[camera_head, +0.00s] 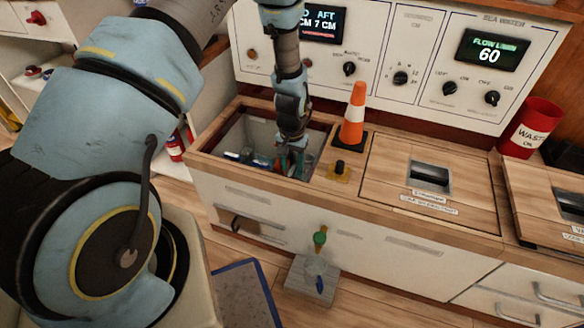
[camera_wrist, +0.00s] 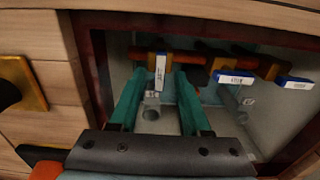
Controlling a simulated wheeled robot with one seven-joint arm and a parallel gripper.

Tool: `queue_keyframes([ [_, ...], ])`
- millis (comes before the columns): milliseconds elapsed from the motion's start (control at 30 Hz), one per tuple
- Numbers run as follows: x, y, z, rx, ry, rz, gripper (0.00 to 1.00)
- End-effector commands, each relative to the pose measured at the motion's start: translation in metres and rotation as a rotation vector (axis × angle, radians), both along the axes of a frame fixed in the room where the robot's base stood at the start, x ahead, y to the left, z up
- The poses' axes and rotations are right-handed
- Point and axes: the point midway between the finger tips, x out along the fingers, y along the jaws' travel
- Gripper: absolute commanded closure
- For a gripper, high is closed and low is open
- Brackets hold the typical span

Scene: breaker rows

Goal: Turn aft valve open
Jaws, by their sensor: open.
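Inside the open compartment (camera_wrist: 278,122), several valve handles with blue edges and white labels sit along an orange-brown pipe (camera_wrist: 205,59). The left handle (camera_wrist: 160,70) points across the pipe; the middle handle (camera_wrist: 235,77) and the right handle (camera_wrist: 297,82) lie roughly along it. The label letters are too small to read surely, so I cannot tell which is aft. My gripper (camera_wrist: 159,90) is open, its teal fingers on either side of the left handle; I cannot tell if they touch it. In the head view my gripper (camera_head: 291,160) reaches down into the compartment and hides much of the valves.
An orange and white cone (camera_head: 354,115) and a black knob on a yellow base (camera_head: 339,171) stand right of the opening. A closed wooden hatch (camera_head: 400,170) lies farther right. A control panel (camera_head: 415,60) rises behind. A red waste bin (camera_head: 530,128) stands at right.

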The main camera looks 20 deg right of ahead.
Motion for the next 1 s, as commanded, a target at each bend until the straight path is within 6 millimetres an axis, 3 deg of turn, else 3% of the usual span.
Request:
queue_keyframes([
  [200,0.001,-0.001,0.045,-0.003,-0.003,0.0,0.53],
  [433,0.0,0.0,0.083,-0.001,-0.001,0.0,0.53],
  [600,0.0,0.0,0.095,-0.001,-0.001,0.0,0.53],
  [1000,0.0,0.0,0.096,0.0,0.0,0.0,0.53],
])
